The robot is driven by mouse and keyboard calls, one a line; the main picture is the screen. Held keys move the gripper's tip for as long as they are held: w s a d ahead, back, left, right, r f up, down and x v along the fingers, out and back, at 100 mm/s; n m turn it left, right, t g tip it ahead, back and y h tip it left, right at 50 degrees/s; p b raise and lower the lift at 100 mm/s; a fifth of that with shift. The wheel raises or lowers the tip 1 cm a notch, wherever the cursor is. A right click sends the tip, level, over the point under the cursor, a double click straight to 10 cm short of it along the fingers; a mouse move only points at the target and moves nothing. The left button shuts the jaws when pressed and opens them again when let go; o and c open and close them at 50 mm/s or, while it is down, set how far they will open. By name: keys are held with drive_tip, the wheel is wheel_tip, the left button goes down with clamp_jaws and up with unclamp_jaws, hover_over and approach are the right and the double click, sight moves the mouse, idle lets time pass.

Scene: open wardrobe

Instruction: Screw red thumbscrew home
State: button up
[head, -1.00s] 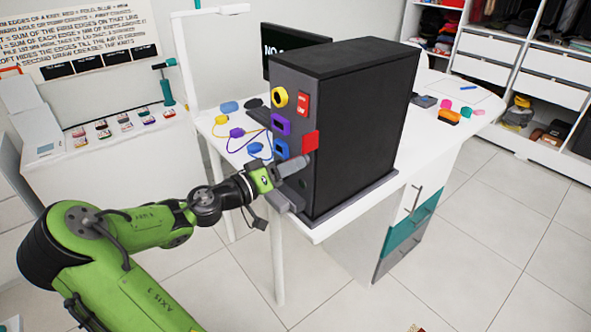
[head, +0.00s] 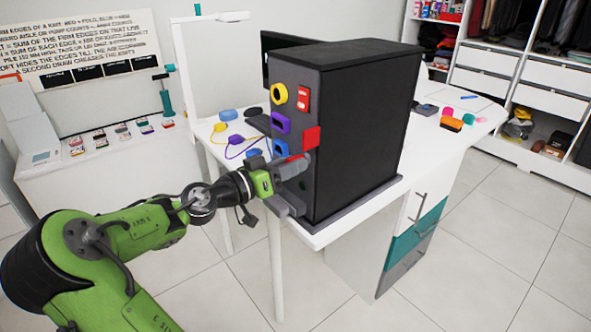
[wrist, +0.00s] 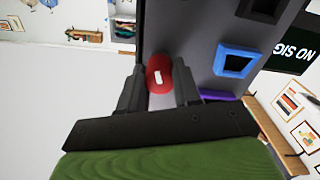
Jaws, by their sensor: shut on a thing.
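The red thumbscrew (wrist: 159,74) has a rounded red head with a white mark and sits against the grey front panel (wrist: 200,30) of the black case. My gripper (wrist: 158,88) is shut on it, one dark finger on each side. In the head view my gripper (head: 292,168) is at the lower part of the panel of the black case (head: 365,130), and a little red shows at its fingers. The thumbscrew's shaft is hidden, so I cannot tell how deep it sits.
A blue square port (head: 281,147), a purple port (head: 280,122), a yellow ring (head: 278,94), a red switch (head: 303,98) and a red block (head: 311,138) are on the panel. The case stands on a white table (head: 410,150). Open floor (head: 480,230) lies to the right.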

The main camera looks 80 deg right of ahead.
drive_tip(key=shift+f+m+b, duration=0.15)
drive_tip(key=shift+m+b, duration=1.05)
drive_tip(key=shift+b, duration=0.2)
drive_tip(key=o, duration=1.1)
drive_tip(key=shift+c, duration=0.4)
drive_tip(key=shift+r, duration=0.2)
